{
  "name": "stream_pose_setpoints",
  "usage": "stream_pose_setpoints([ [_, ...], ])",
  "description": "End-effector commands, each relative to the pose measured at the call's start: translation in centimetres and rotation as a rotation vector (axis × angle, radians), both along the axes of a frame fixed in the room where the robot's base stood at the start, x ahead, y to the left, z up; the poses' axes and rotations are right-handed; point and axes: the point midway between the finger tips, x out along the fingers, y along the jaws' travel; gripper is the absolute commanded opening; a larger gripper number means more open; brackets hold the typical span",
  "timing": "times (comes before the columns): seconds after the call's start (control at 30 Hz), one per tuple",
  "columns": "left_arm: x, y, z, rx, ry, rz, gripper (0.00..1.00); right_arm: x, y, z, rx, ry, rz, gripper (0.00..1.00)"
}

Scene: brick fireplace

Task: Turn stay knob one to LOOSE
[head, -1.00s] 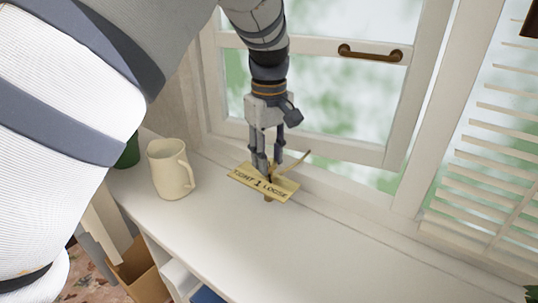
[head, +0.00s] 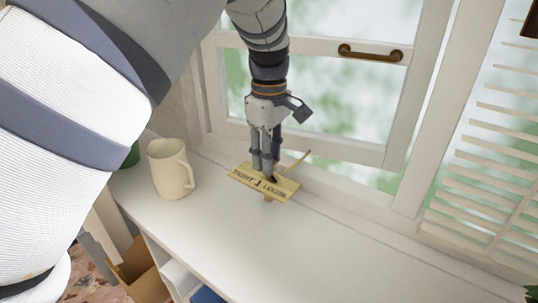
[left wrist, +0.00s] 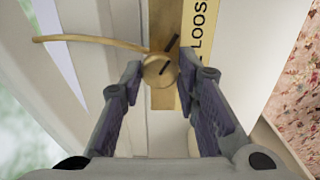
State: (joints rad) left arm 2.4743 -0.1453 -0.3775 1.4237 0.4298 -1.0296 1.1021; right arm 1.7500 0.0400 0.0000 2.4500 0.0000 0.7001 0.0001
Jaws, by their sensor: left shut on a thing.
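The yellowish plate (head: 284,191) reads "TIGHT 1 LOOSE" and lies at the window sill in the head view. In the left wrist view its edge with "LOOS" (left wrist: 198,35) shows at the top. Stay knob one (left wrist: 157,71) is a round brass knob with a dark line on its top, between my fingertips. In the head view my fingers mostly hide the knob. My left gripper (head: 264,173) points down over the plate and is shut on the knob; it also shows in the left wrist view (left wrist: 162,82). My right gripper is not in view.
A thin brass stay rod (head: 298,161) runs from the knob toward the window frame. A cream mug (head: 170,170) stands on the sill left of my gripper. The white sill (head: 330,245) is clear to the right. Blinds (head: 500,160) hang at the right.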

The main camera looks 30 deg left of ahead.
Motion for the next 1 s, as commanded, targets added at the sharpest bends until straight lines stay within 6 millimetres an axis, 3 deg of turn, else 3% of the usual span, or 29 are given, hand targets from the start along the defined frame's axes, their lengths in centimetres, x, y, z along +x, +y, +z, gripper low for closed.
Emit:
stream_pose_setpoints([
  [0.17,-0.1,-0.1,-0.2,-0.002,0.005,-0.001,0.01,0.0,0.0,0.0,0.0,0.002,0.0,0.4],
  [0.2,-0.1,-0.1,-0.2,-0.002,0.005,-0.001,0.36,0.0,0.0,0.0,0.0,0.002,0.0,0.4],
  [0.27,-0.1,-0.1,-0.2,-0.002,0.005,-0.001,0.49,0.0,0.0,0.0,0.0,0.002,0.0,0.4],
  [0.63,0.1,0.0,0.8,0.0,-0.001,-0.002,0.49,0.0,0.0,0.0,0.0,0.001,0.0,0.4],
  [1.0,0.1,0.0,9.9,0.0,-0.001,-0.003,0.49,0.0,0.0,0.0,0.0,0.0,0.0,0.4],
])
